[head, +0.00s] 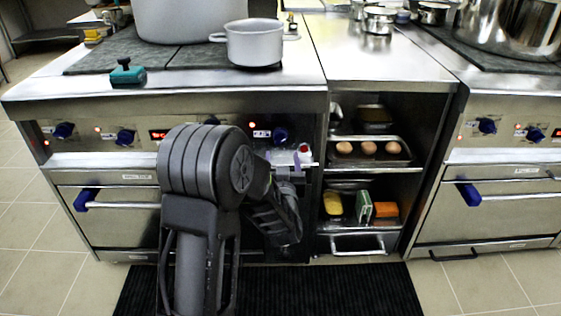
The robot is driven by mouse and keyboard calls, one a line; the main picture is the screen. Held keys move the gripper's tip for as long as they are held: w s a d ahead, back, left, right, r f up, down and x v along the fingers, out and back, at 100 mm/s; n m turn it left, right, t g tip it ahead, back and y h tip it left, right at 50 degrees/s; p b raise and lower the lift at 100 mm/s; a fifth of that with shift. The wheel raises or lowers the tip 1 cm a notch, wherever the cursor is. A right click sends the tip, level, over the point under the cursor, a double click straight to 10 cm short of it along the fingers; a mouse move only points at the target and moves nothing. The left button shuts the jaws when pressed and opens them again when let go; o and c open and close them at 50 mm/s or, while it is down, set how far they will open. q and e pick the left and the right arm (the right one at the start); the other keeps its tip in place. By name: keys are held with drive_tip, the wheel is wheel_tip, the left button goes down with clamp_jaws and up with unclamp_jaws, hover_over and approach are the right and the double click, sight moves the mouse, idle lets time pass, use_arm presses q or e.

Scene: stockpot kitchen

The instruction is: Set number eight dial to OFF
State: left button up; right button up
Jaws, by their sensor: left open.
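The right stove has two more dials, one at left (487,125) and one at right (535,133). Numbers and OFF marks are too small to read, so I cannot tell which dial is number eight. My left gripper (287,158) is open, just below the panel's right-end dial; contact cannot be told. My right gripper is not in view.
Red indicator lights show on the panels. An open shelf unit (388,85) with trays is to the right. Oven handles (124,205) stick out below. A black mat (340,290) covers the floor.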

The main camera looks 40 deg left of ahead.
sight(280, 142)
use_arm(q)
drive_tip(key=shift+a+r, duration=0.15)
drive_tip(key=shift+r, duration=0.1)
drive_tip(key=b+x, duration=0.1)
drive_tip(key=x, duration=0.6)
drive_tip(key=shift+w+a, duration=0.25)
drive_tip(key=shift+w, duration=0.05)
clamp_jaws()
idle(0.5)
